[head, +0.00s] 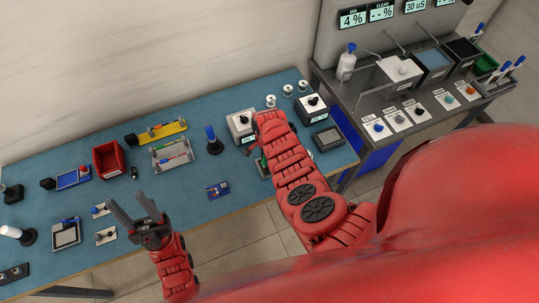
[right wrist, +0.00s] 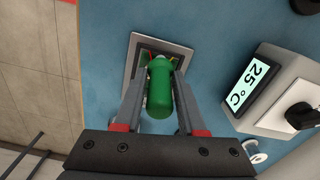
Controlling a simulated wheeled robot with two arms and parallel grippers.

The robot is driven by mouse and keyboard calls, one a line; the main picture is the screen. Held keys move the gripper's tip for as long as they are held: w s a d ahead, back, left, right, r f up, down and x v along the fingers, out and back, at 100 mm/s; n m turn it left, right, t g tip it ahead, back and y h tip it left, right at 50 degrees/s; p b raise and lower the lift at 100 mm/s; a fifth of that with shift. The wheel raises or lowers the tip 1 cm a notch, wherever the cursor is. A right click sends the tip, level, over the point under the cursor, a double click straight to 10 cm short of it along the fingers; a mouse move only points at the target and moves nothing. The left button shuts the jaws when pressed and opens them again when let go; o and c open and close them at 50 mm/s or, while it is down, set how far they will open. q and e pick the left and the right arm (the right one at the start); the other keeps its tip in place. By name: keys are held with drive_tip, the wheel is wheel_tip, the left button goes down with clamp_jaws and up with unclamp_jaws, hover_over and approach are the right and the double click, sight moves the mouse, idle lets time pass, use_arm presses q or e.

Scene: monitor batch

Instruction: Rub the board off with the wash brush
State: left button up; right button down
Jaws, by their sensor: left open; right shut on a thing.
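My right gripper (right wrist: 160,78) is shut on the green-handled wash brush (right wrist: 159,95). In the right wrist view the brush is over a grey-framed fixture (right wrist: 133,62) with a dark inside; small red and yellow bits show beside the brush head. Whether the bristles touch anything is hidden. In the head view my right arm covers most of this, and only a bit of green brush (head: 264,162) shows. A small blue board (head: 217,190) lies on the blue table, left of the right arm. My left gripper (head: 125,198) is open and empty above the table's front edge.
A white box with a 25 °C display (right wrist: 250,87) stands beside the fixture. The blue table (head: 190,200) also holds a red bin (head: 108,160), a grey rack (head: 172,155) and a dark blue-topped holder (head: 213,142). A grey bench (head: 350,95) stands at the right.

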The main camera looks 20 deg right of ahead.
drive_tip(key=shift+a, duration=1.15)
drive_tip(key=shift+f, duration=0.1)
drive_tip(key=shift+p, duration=0.3)
drive_tip(key=shift+d+r, duration=0.1)
drive_tip(key=shift+r, duration=0.35)
wheel_tip(320, 180, up, 6)
drive_tip(key=shift+p, duration=0.4)
drive_tip(key=shift+r, duration=0.1)
